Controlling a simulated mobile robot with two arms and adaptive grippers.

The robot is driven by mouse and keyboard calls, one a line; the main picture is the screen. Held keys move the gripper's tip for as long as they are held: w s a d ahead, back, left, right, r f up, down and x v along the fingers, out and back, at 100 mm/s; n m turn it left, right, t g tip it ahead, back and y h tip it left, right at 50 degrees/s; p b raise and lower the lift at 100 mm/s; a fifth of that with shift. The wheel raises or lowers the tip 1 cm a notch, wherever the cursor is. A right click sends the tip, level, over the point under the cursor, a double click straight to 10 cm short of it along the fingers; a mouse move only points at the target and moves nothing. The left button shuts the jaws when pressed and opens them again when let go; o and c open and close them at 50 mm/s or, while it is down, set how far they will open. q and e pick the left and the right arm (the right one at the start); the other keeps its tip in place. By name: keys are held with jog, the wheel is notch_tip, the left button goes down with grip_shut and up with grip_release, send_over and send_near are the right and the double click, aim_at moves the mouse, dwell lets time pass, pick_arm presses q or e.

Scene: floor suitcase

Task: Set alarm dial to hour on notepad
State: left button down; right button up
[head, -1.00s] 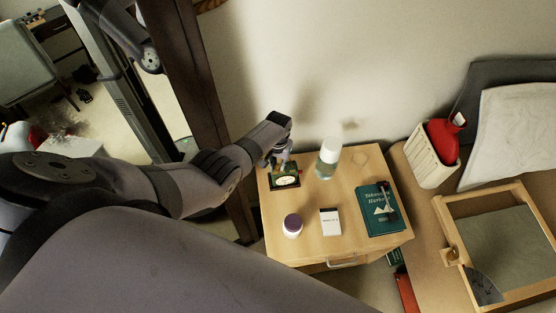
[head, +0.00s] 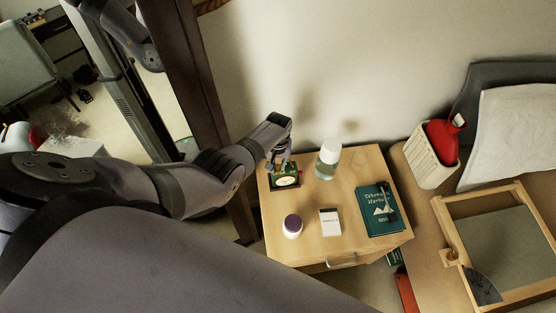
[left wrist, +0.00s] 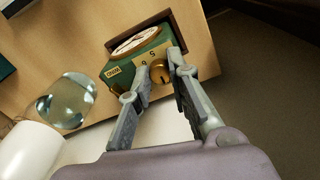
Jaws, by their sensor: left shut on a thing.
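A dark green alarm clock (head: 285,182) with a pale oval face stands at the back left of the nightstand. The knob's exact setting is hard to read. A small white block (head: 330,222) with tiny print may be the notepad; its writing is unreadable. My right gripper is out of view.
The bottle stands close to the right of my gripper. A dark-framed mirror (head: 188,80) is at left.

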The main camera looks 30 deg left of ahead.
aim_at(278, 166)
pick_arm(q)
jog(key=c, duration=1.5)
grip_release()
jog(key=shift+o, duration=0.2)
notch_tip(278, 166, up, 12)
